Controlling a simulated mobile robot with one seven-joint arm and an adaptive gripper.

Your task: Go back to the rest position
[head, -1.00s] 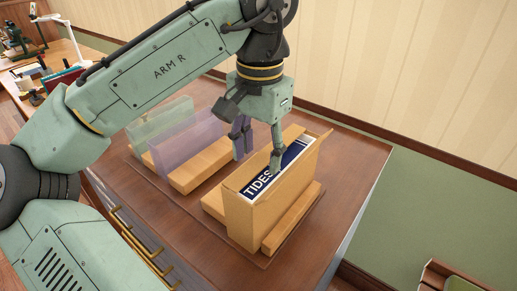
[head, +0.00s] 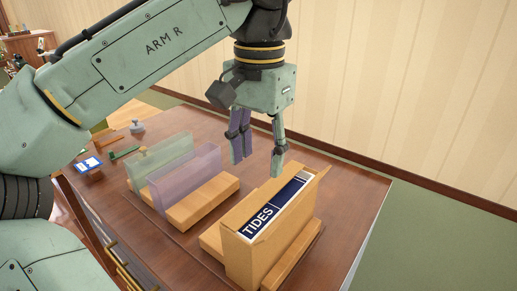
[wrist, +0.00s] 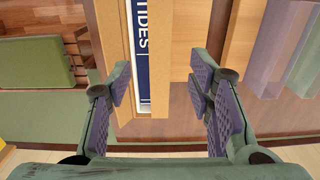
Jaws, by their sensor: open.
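My gripper (head: 258,160) is open and empty, above and just behind the wooden slipcase (head: 250,258) in the head view. A dark blue book marked TIDES (head: 272,212) stands inside the slipcase with its spine up. In the wrist view the book (wrist: 142,45) and slipcase (wrist: 160,132) lie below and between my spread fingers (wrist: 165,95). The fingers do not touch them.
Beside the slipcase are a wooden block (head: 205,203) and two clear panels, one purple (head: 187,176) and one green (head: 160,158). A blue-and-white card (head: 88,163) lies at the table's left. The wooden table (head: 335,195) is bare at the right. A panelled wall (head: 400,90) rises behind.

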